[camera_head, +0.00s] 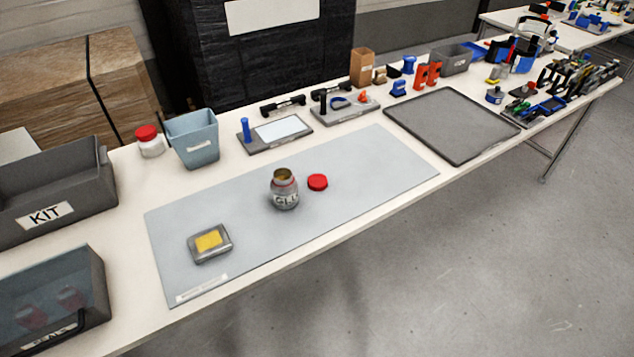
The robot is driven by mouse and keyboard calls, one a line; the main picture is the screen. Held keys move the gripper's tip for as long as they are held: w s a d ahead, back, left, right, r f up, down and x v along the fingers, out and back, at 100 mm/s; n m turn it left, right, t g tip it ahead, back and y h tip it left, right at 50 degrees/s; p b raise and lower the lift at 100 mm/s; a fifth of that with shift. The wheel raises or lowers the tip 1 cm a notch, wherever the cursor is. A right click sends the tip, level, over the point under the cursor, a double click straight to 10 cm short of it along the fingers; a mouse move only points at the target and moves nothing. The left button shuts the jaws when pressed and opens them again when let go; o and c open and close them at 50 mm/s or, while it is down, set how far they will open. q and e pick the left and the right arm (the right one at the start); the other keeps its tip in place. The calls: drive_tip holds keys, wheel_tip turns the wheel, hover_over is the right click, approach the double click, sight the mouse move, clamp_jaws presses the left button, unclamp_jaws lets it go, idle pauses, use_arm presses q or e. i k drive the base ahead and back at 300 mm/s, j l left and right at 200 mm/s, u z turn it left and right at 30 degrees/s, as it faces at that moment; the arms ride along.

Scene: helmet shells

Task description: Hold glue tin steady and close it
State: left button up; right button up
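The glue tin (284,190) stands upright and open on the grey mat (360,170), with part of its "GLUE" label facing the camera. Its top shows a yellowish-brown inside. A red lid (317,182) lies flat on the mat just right of the tin, apart from it. Neither of my grippers shows in the head view.
A small tray with a yellow pad (209,241) lies on the mat's left part. A blue-grey bin (193,139), a red-capped white jar (149,141) and a KIT box (50,190) stand left. A dark tray (452,124) lies right. The mat's right part is clear.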

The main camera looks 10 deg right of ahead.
sight(284, 188)
drive_tip(key=i+l, duration=0.1)
drive_tip(key=l, duration=0.3)
drive_tip(key=i+l, duration=0.1)
drive_tip(key=l, duration=0.3)
drive_tip(key=i+l, duration=0.1)
drive_tip(key=l, duration=0.35)
drive_tip(key=i+l, duration=0.1)
drive_tip(key=l, duration=0.3)
drive_tip(key=i+l, duration=0.1)
drive_tip(key=l, duration=0.3)
drive_tip(key=u, duration=1.3)
